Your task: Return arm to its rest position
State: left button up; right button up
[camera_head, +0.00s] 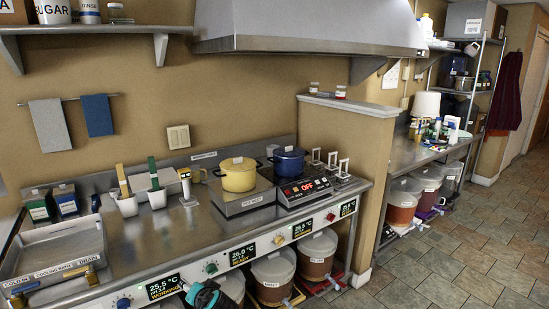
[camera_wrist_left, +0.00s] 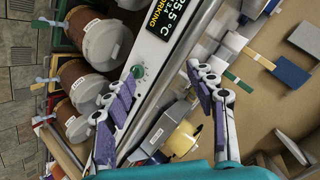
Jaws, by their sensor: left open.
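My left gripper (camera_head: 200,293) shows at the bottom edge of the head view, in front of the steel counter's control panel. Only a small teal and black part of it is visible there, and the rest of the arm is out of frame. In the left wrist view my left gripper (camera_wrist_left: 160,78) has its two purple-padded fingers spread wide, with nothing between them. My right gripper is in neither view.
The steel counter (camera_head: 180,235) holds a yellow pot (camera_head: 238,176), a blue pot (camera_head: 288,163), an induction hob (camera_head: 306,189) and a cooling bath tray (camera_head: 60,248). Lidded buckets (camera_head: 272,278) stand below its front edge. The tiled floor (camera_head: 460,255) at right is clear.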

pick_arm(q)
jog(key=s+d+n+g+h, duration=0.1)
jog(key=s+d+h, duration=0.2)
jog(key=s, duration=1)
jog(key=s+d+n+g+h, duration=0.1)
jog(key=s+d+n+h, duration=0.1)
jog(key=s, duration=1.1)
jog(key=shift+s+d+r+h, duration=0.2)
jog(key=shift+d+h, duration=0.2)
jog(key=shift+h, duration=0.4)
jog(key=shift+w, duration=0.1)
dwell(0.5)
